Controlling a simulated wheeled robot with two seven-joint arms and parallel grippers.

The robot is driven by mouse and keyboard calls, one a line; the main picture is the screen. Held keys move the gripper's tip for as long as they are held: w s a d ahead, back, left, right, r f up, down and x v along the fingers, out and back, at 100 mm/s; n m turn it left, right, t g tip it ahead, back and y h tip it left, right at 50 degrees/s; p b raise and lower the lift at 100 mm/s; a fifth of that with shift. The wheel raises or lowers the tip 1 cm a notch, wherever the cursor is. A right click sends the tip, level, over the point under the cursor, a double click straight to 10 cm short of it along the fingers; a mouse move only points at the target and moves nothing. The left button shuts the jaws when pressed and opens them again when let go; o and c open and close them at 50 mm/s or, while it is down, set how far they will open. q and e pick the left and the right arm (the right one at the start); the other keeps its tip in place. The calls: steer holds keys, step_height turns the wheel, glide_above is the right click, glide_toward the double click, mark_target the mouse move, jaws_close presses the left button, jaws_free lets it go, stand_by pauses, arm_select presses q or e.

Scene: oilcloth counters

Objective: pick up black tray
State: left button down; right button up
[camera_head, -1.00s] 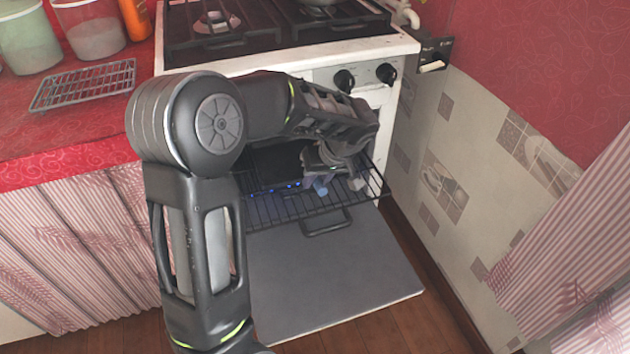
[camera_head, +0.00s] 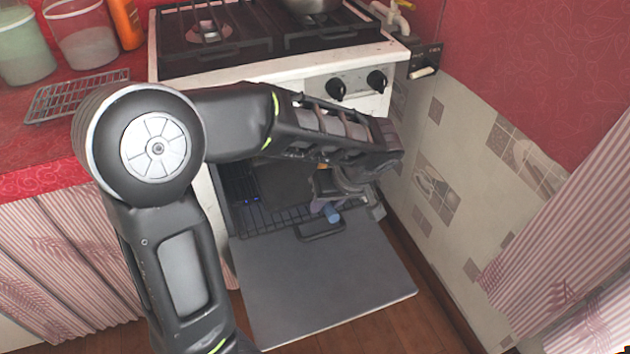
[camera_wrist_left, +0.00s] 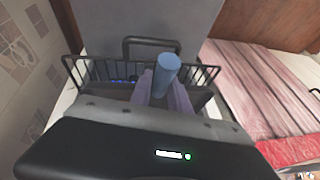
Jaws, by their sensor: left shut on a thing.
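The black tray (camera_head: 285,184) is a flat dark panel at the oven opening, above the wire rack (camera_head: 272,220). My arm hides part of the tray. A blue cylinder (camera_head: 331,213) shows at the fingertips. In the left wrist view the blue cylinder (camera_wrist_left: 166,75) sits between the fingers, and I cannot tell whether it belongs to the tray. The contact with the tray is hidden there. My right gripper is out of view.
The oven door (camera_head: 325,275) is open and lies low in front. A dark loop handle (camera_head: 320,230) stands at the rack's front. The tiled wall (camera_head: 440,170) is close on the right. A cooling rack (camera_head: 75,97) lies on the red counter at left.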

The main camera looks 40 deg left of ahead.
arm_select(q)
steer(key=s+d, duration=0.5)
steer(key=d, duration=0.3)
steer(key=shift+s, duration=0.25)
steer(key=shift+w, duration=0.1)
